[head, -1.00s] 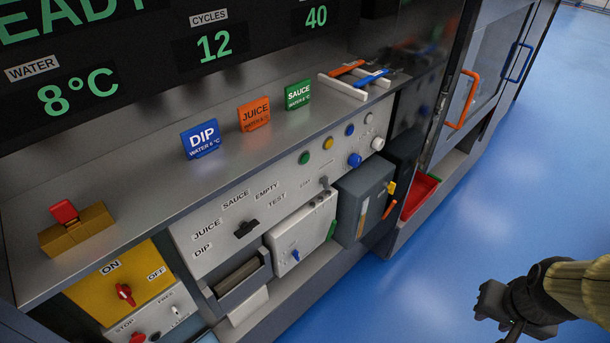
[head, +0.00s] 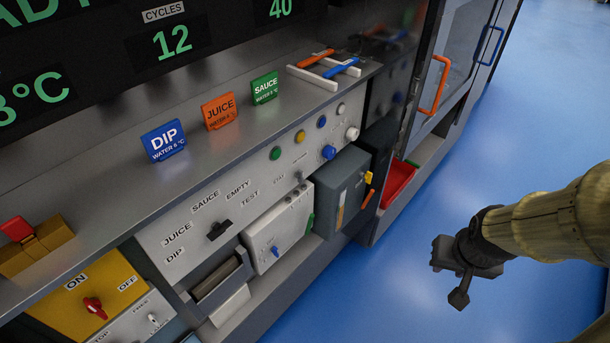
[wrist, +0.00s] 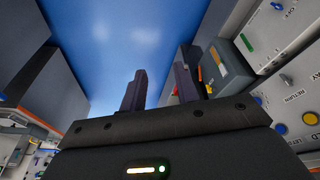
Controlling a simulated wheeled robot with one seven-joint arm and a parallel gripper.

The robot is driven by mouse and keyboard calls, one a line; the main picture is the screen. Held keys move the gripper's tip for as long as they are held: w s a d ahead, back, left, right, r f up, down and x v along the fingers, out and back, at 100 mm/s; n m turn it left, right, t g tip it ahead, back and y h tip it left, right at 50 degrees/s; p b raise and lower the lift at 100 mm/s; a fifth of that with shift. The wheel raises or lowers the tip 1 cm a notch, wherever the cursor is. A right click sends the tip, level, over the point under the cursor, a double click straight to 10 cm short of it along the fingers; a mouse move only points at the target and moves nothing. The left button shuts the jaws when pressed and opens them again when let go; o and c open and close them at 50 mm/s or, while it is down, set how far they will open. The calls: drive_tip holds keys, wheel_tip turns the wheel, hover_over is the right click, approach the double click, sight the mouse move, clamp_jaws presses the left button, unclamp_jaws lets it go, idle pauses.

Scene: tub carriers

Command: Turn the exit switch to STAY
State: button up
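A small grey lever switch (head: 299,177) stands on the pale front panel (head: 200,222), right of the TEST label. The tiny labels around it are too small to read in the head view, so I cannot be sure it is the exit switch. In the wrist view, a small knob (wrist: 286,79) sits beside a RETURN label and a cut-off label ending in AY. Its setting is unclear. My gripper (head: 455,275) is over the blue floor, well right of the panel and touching nothing. In the wrist view its two fingers (wrist: 160,70) stand apart with nothing between them.
A grey box (head: 345,190) with a yellow tab juts out below the panel's right end. A red tray (head: 397,182) lies low beside it. A cabinet door has an orange handle (head: 436,85). The blue floor (head: 400,270) around my gripper is clear.

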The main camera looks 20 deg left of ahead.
sight(303, 174)
drive_tip(key=w+a+f+n+t+y+b, duration=0.2)
drive_tip(key=w+a+f+n+t, duration=0.15)
drive_tip(key=w, duration=0.65)
drive_tip(key=w+a+f+n+t+y+b, duration=0.1)
drive_tip(key=w+a+f+n+t+y, duration=0.3)
drive_tip(key=w, duration=0.7)
drive_tip(key=a+f+n+g+y+b, duration=0.1)
drive_tip(key=a+f+n+g+y, duration=0.1)
drive_tip(key=a+y, duration=0.3)
drive_tip(key=a+f+n+g+y+b, duration=0.2)
drive_tip(key=a+f+n+y, duration=0.1)
drive_tip(key=a, duration=0.8)
drive_tip(key=f+y, duration=0.1)
drive_tip(key=y, duration=0.1)
drive_tip(key=shift+n+y, duration=0.35)
drive_tip(key=shift+y, duration=0.05)
drive_tip(key=shift+a+f, duration=0.1)
drive_tip(key=shift+a, duration=0.1)
drive_tip(key=p+x, duration=0.3)
drive_tip(key=x, duration=1.4)
drive_tip(key=shift+w, duration=0.15)
clamp_jaws()
